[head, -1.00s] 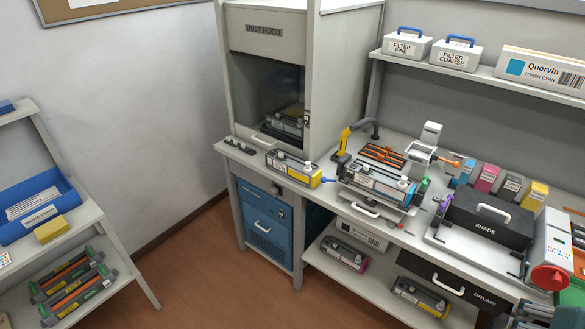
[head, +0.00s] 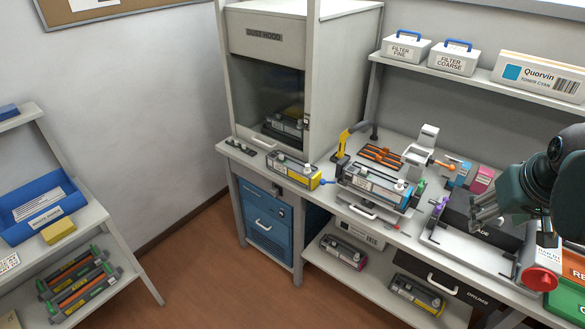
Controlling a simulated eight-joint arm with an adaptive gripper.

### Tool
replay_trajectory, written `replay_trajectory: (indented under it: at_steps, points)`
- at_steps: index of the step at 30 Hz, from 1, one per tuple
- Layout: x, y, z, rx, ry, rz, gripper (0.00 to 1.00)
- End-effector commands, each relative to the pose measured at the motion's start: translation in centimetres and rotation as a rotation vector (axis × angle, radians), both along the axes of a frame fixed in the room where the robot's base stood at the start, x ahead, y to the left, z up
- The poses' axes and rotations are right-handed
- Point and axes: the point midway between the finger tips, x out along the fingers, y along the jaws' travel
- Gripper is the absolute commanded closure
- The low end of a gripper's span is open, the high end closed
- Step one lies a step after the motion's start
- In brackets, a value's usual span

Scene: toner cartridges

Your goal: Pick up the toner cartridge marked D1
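Several grey toner cartridges are in view, and I cannot read a D1 mark on any of them. One with a yellow end (head: 293,168) lies on the bench at the left. Another sits in a cradle (head: 375,187) in the middle of the bench. One is inside the dust hood (head: 284,126), partly behind its front. On the lower shelf are a cartridge with a magenta end (head: 344,252) and one with a yellow end (head: 417,294). My gripper (head: 482,208) is at the right, above the black shade, apart from all these cartridges. Its finger opening is unclear.
The black shade (head: 477,229) stands on the bench below my gripper. A yellow-handled tool (head: 342,145) and an orange-barred tray (head: 382,155) are behind the cradle. A rack (head: 135,268) at the left holds coloured bars and a blue bin (head: 38,204). Floor between is clear.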

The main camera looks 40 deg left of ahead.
Motion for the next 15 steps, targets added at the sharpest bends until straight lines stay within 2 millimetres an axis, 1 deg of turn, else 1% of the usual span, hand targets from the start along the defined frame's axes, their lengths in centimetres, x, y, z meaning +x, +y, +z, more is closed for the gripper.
replay_trajectory:
  at_steps: [1,3,8,15]
  points:
    - [0.9,1.1,0.5,-0.007,0.004,0.019,0.48]
    - [2.0,2.4,0.9,-0.018,0.009,0.045,0.48]
    - [4.3,5.5,1.5,-0.046,0.022,0.103,0.48]
    - [7.5,10.7,2.0,-0.085,0.041,0.192,0.48]
